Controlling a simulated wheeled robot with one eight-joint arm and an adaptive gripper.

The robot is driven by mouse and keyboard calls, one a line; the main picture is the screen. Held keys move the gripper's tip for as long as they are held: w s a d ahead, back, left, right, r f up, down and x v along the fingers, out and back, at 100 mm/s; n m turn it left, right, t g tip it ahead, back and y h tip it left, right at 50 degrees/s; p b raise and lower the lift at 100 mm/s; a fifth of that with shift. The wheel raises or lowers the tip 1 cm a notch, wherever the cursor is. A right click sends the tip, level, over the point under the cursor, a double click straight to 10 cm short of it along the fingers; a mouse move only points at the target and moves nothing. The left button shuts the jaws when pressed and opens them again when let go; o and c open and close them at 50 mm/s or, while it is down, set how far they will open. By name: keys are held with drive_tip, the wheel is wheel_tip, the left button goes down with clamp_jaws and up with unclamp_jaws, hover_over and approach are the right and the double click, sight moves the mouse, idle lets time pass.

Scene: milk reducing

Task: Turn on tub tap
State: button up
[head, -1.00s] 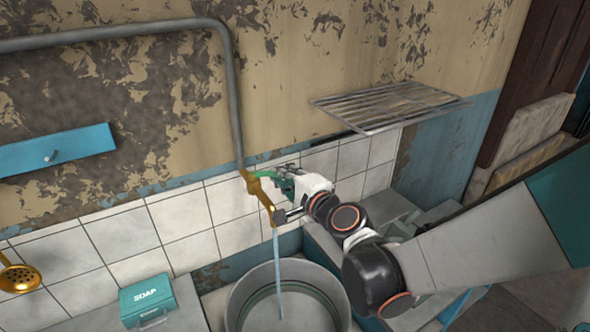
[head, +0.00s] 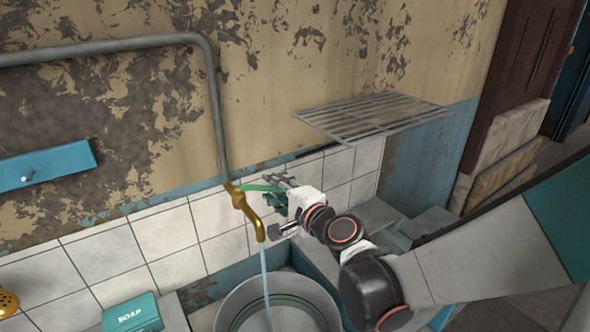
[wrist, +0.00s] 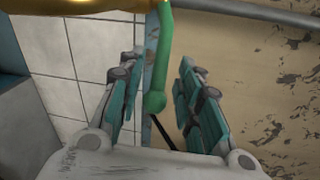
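The brass tub tap (head: 246,211) sits on the wall at the end of a grey pipe, and a thin stream of water (head: 265,275) falls from its spout into the round grey tub (head: 222,313). Its green lever handle (head: 258,188) points right, towards my gripper (head: 278,206). In the wrist view, the green handle (wrist: 160,60) lies between the two spread teal-padded fingers of my gripper (wrist: 158,66), with gaps on both sides. The gripper is open and holds nothing. Part of the tap's brass body (wrist: 70,6) shows at the top left of the wrist view.
The grey pipe (head: 214,110) runs down the wall to the tap. A wire rack (head: 375,116) juts from the wall above and right of my gripper. A teal soap box (head: 132,313) sits at the lower left. The tiled wall (head: 165,233) is close behind the tap.

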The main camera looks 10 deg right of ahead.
drive_tip(key=a+v, duration=0.1)
drive_tip(key=v, duration=0.9)
drive_tip(key=shift+s+a, duration=0.2)
drive_tip(key=shift+s, duration=0.3)
drive_tip(key=shift+f, duration=0.1)
drive_tip(key=w, duration=1.1)
drive_tip(key=w+d+p+v, duration=0.1)
drive_tip(key=d+p+v, duration=0.2)
drive_tip(key=v, duration=1.2)
drive_tip(key=shift+s+p, duration=0.2)
drive_tip(key=shift+p, duration=0.25)
